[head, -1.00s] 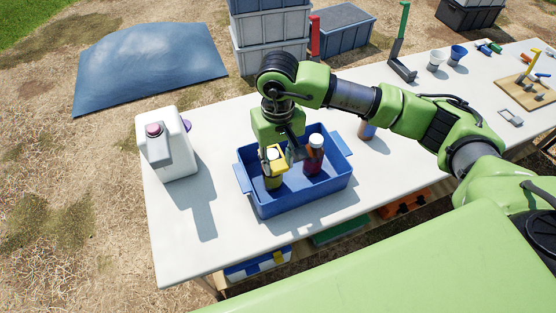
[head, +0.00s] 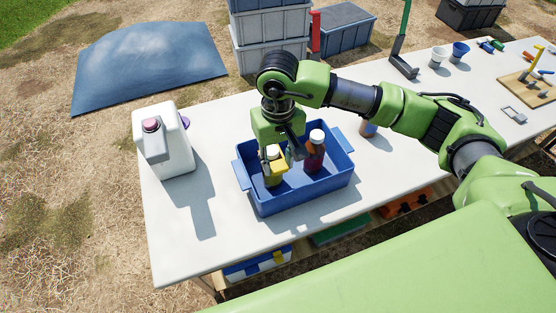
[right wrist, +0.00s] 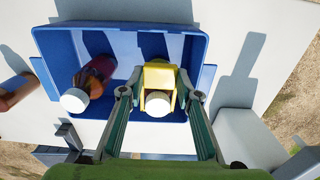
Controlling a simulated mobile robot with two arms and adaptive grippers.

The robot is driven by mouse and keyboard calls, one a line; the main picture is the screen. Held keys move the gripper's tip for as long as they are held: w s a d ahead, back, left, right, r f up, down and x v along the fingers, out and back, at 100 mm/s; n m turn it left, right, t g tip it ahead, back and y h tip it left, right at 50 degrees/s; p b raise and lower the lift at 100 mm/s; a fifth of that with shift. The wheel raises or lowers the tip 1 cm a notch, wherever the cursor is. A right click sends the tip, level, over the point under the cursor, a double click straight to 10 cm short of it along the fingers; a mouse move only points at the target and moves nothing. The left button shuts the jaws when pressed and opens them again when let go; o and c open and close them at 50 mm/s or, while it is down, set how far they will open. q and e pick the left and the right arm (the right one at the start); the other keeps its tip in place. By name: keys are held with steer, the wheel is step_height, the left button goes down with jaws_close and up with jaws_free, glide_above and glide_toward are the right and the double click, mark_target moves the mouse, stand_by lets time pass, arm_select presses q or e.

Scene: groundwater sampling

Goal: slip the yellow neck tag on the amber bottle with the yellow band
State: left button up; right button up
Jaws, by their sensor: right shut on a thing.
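The amber bottle with the yellow band (head: 272,181) stands in the blue bin, its body mostly hidden by the tag and my gripper. Its white cap (right wrist: 158,103) shows in the right wrist view. The yellow neck tag (right wrist: 159,75) is at the top of this bottle, and the cap shows through its opening. The tag also shows in the head view (head: 277,165). My right gripper (right wrist: 161,94) is shut on the tag, one finger on each side. How far down the neck the tag sits is hard to tell. My left gripper is not in view.
The blue bin (head: 252,190) also holds a dark bottle with a white cap (head: 315,155), close beside my gripper. A white jug (head: 165,150) stands to the left. The table's front left is clear.

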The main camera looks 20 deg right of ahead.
steer(key=o, duration=0.9)
step_height(320, 180, up, 12)
stand_by(0.7)
